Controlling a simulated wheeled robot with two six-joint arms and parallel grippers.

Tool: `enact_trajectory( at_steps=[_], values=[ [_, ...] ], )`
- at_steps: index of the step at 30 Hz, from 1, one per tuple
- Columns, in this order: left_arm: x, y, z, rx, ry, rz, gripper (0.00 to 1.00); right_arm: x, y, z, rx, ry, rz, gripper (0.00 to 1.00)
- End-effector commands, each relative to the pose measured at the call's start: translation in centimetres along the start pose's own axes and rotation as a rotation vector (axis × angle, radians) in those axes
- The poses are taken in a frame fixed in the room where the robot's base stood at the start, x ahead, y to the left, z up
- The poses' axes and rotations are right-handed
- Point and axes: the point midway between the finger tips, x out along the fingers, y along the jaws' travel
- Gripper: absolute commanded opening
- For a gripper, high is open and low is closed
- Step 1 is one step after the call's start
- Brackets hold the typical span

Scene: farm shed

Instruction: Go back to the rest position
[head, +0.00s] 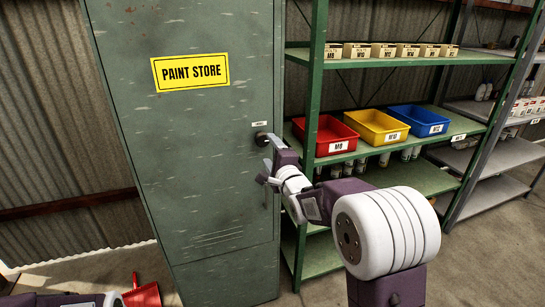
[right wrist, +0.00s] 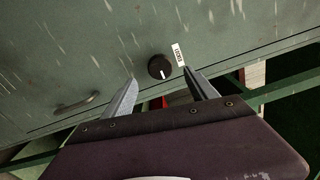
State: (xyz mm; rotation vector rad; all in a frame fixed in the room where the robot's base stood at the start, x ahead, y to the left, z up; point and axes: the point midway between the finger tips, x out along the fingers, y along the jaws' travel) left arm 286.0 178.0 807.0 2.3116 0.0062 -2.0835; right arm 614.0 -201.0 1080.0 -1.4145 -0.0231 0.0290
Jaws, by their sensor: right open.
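My right gripper (head: 268,158) is at the right edge of the green cabinet door (head: 185,120). In the right wrist view the gripper (right wrist: 160,80) has its two fingers wide apart with nothing held. A round black knob (right wrist: 160,67) with a white mark shows in the gap between the fingertips, and I cannot tell how far off it is. The knob (head: 262,138) also shows in the head view, just above the gripper. My left gripper does not show; only a piece of my arm is at the lower left.
The cabinet door looks closed, with a yellow "PAINT STORE" sign (head: 190,72) and a bar handle (right wrist: 77,103). Green shelves at right hold a red bin (head: 325,136), a yellow bin (head: 376,127) and a blue bin (head: 418,120). A red dustpan-like item (head: 142,295) is on the floor.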

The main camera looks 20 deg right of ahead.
Motion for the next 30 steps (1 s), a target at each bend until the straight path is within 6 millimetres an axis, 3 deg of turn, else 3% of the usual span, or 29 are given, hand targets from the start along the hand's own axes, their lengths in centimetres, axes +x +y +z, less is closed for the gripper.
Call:
enact_trajectory(
  at_steps=[6,19,22,23,26,27,30],
  values=[
    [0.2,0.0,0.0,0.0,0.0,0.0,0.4,-2.9,0.0,0.0,0.0,0.0,-0.001,0.67],
    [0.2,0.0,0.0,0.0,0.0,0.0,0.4,-3.1,0.0,0.1,0.001,-0.002,0.0,0.67],
    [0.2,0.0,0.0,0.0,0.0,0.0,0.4,-4.0,-0.1,2.1,0.003,-0.035,0.002,0.67],
    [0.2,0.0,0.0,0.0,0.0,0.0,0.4,-4.6,1.5,2.1,0.004,-0.025,0.055,0.67],
    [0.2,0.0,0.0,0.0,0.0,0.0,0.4,-7.7,8.7,1.3,-0.192,0.004,0.322,0.67],
    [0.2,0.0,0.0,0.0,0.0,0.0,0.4,-9.6,11.9,0.9,-0.312,-0.01,0.452,0.67],
    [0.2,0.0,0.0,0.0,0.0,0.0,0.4,-15.2,18.6,-0.1,-0.603,-0.118,0.75,0.67]
  ],
)
